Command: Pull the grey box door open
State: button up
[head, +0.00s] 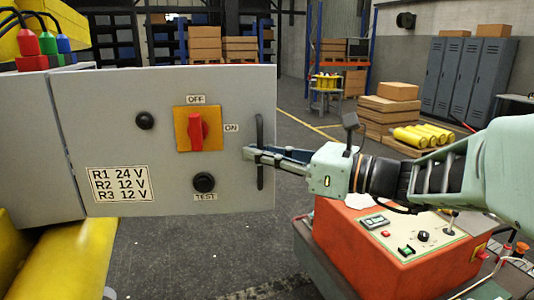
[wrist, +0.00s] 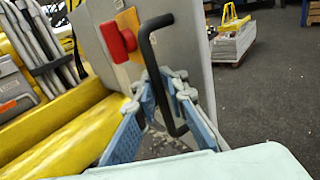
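The grey box door (head: 110,120) fills the left of the head view, with a red switch on a yellow plate, two black knobs and a voltage label. Its black bar handle (head: 260,180) stands upright near the right edge. My gripper (head: 258,157) reaches in from the right, fingers at the handle's middle. The door (wrist: 190,50) is steeply angled there. It extends right from the grey box body (head: 20,130); its exact opening angle is unclear.
An orange control console (head: 390,245) stands below my arm. Yellow boom parts (head: 50,265) lie under the box. Cartons and yellow cylinders (head: 420,135) sit on a pallet behind. Open floor (head: 225,250) shows below the door and to its right.

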jog(key=shift+o, duration=0.3)
jog(key=shift+d, duration=0.1)
jog(key=v, duration=1.2)
